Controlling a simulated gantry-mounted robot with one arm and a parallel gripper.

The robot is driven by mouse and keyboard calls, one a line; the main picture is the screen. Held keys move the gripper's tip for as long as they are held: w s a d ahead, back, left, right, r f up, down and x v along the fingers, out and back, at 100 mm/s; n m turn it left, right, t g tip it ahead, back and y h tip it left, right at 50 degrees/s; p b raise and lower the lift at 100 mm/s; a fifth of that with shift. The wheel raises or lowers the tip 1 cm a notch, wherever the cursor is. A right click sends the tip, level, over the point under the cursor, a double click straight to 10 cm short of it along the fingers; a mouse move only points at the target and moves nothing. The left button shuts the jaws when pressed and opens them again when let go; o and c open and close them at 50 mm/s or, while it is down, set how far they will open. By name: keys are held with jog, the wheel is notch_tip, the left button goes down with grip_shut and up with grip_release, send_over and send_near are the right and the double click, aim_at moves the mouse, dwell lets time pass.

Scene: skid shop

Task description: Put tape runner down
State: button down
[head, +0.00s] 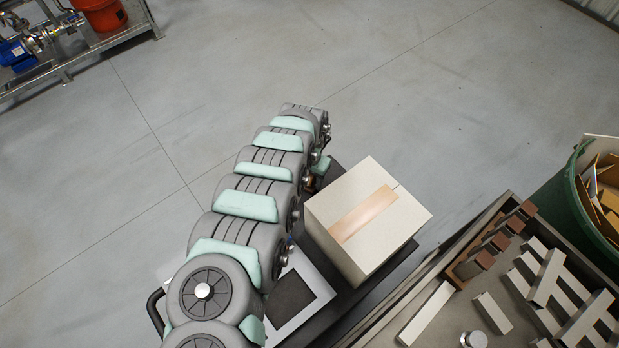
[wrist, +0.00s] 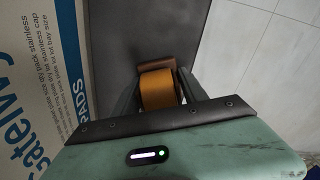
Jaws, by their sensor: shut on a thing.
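The tape runner (wrist: 157,90), with an orange-brown tape roll, is held between the two fingers of my gripper (wrist: 160,86) in the wrist view. My gripper is shut on it. Beneath it is a dark grey surface (wrist: 160,30); whether the tape runner touches that surface is unclear. In the head view my arm hides most of the gripper and the tape runner, close to the left side of a carton (head: 328,208).
The carton has brown tape along its top and stands on a dark platform (head: 340,310). A bench tray (head: 430,275) with metal bars and brown blocks is to the right, beside a green bin (head: 560,195). Open concrete floor (head: 400,80) lies beyond the carton.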

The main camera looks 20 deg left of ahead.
jog(key=c, duration=0.6)
grip_release()
jog(key=shift+f, duration=0.1)
notch_tip(320, 180, up, 12)
jog(key=shift+r+p, duration=0.15)
jog(key=shift+p, duration=0.15)
dwell(0.3)
